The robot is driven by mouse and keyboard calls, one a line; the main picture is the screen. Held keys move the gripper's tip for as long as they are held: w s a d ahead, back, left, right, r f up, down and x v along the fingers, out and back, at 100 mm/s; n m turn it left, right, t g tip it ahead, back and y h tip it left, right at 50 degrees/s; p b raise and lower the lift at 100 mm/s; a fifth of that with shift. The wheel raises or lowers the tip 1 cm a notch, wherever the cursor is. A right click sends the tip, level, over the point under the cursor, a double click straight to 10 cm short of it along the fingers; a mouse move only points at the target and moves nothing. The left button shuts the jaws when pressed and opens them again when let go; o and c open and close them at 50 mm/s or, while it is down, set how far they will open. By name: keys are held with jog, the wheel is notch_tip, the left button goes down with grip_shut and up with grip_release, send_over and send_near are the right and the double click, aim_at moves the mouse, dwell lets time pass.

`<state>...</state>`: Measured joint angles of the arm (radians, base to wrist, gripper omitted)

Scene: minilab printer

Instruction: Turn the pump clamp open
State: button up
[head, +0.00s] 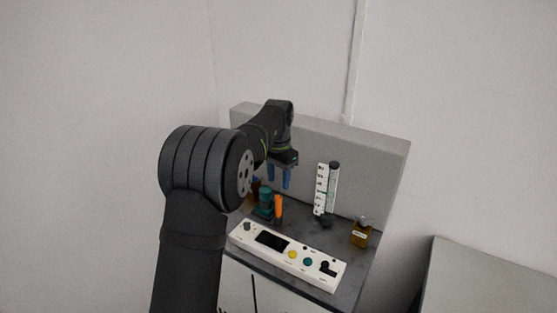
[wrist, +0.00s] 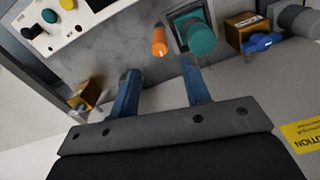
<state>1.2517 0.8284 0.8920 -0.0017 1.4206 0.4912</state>
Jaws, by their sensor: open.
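The teal pump (head: 266,203) stands upright on the dark bench top; its round teal top also shows in the wrist view (wrist: 200,38). An orange handle (head: 278,207) stands upright beside it and appears in the wrist view (wrist: 159,42) as a short rod apart from the pump. It looks like the clamp, but I cannot be sure. My gripper (head: 279,185), with two blue fingers, is open and empty, above and behind the pump. In the wrist view its fingertips (wrist: 160,68) are apart, with bare bench between them and the orange handle just beyond.
A white control panel (head: 270,240) lies along the front edge. A brown block (wrist: 240,26) with a blue handle (wrist: 262,42) sits beside the pump. A grey back wall (head: 370,170) rises behind.

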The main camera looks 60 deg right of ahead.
aim_at(279, 196)
notch_tip(279, 196, up, 7)
dwell(0.3)
jog(key=shift+f, duration=0.2)
dwell(0.3)
notch_tip(279, 196, down, 17)
jog(key=shift+f, duration=0.15)
dwell(0.4)
